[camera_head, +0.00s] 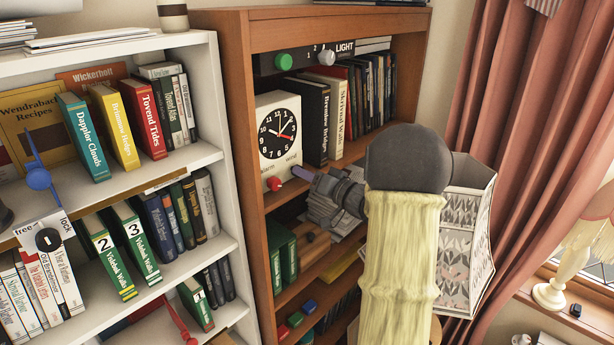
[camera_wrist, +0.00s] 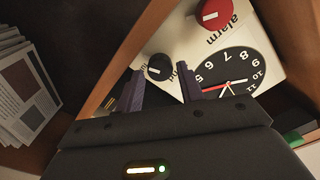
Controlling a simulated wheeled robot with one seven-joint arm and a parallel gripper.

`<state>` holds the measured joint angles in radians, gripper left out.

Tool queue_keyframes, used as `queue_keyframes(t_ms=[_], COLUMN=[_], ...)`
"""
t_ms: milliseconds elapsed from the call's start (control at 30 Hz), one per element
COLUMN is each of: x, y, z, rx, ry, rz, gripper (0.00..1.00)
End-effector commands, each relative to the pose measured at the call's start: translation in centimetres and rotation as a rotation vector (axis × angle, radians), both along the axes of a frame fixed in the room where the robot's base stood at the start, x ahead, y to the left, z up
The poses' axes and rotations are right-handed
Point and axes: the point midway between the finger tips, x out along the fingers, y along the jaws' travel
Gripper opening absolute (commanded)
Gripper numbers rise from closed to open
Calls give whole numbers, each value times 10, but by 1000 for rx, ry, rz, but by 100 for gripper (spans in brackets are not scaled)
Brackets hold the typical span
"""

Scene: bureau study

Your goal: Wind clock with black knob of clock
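The clock (camera_head: 265,111) is a white box with a black dial, standing on a shelf of the brown bookcase. Its red alarm knob (camera_head: 274,184) is at the lower left of its front, and also shows in the wrist view (camera_wrist: 214,13). The black knob (camera_wrist: 158,68) has a white mark and shows in the wrist view between the fingertips. In the head view my gripper hides it. My gripper (camera_wrist: 160,72) is open, its two fingers on either side of the black knob. I cannot tell whether they touch it. In the head view my gripper (camera_head: 308,178) is at the clock's lower right.
Black and white books (camera_head: 314,120) stand right of the clock. Above are a green knob (camera_head: 284,62) and a white knob (camera_head: 327,57) on a panel marked LIGHT. A white bookcase (camera_head: 200,157) is on the left; a pink curtain (camera_head: 540,110) and a lamp (camera_head: 578,240) are on the right.

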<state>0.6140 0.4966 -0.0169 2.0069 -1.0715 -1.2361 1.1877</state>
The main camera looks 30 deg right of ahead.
Motion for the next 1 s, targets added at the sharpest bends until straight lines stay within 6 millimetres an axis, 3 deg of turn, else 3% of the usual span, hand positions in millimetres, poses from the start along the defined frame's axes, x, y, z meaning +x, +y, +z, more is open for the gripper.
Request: queue_keyframes(t_ms=[167, 800, 1000], x=[-22, -140, -158], y=[-9, -52, -58], z=[-4, -4, -2], rx=[-2, -2, 0], ry=[-1, -1, 2], rz=[-4, -5, -2], gripper=[38, 38, 38])
